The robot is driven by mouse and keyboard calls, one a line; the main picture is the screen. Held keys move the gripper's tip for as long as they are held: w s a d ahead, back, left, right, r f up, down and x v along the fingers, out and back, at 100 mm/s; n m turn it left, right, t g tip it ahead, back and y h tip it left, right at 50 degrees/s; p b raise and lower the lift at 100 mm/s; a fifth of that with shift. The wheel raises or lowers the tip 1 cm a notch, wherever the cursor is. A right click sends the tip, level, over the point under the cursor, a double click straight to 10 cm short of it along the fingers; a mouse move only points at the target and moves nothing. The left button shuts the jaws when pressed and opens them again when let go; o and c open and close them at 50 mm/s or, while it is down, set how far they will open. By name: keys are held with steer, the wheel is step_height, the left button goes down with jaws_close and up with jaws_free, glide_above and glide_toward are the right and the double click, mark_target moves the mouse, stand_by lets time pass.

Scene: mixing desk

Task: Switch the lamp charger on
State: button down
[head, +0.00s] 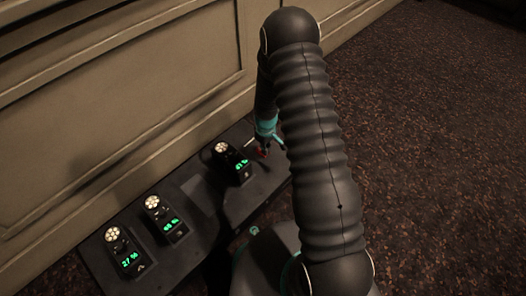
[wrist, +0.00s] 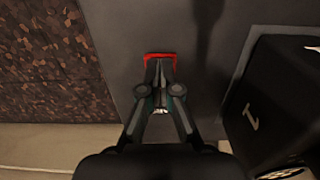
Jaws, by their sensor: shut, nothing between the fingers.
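My gripper (wrist: 158,72) is shut and empty in the wrist view, with its fingertips over a small red-edged part (wrist: 160,55), perhaps a switch, on the dark panel. The fingers hide most of that part, so I cannot tell its position or whether they touch it. In the head view my gripper (head: 264,146) is at the right end of the dark panel (head: 255,204), beside a black unit with a green percent readout (head: 238,170). The red part (head: 262,154) shows there as a small spot. Nothing visible is labelled as the lamp charger.
Two more black units with green readouts, one in the middle (head: 163,220) and one at the left (head: 126,256), stand on the panel. A black box with a pale mark (wrist: 272,105) is close right of my gripper. A panelled wall (head: 120,90) runs behind.

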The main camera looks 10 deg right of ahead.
steer(key=shift+f, duration=0.35)
steer(key=shift+r, duration=0.1)
steer(key=shift+r+p, duration=1.7)
steer(key=shift+r, duration=1.75)
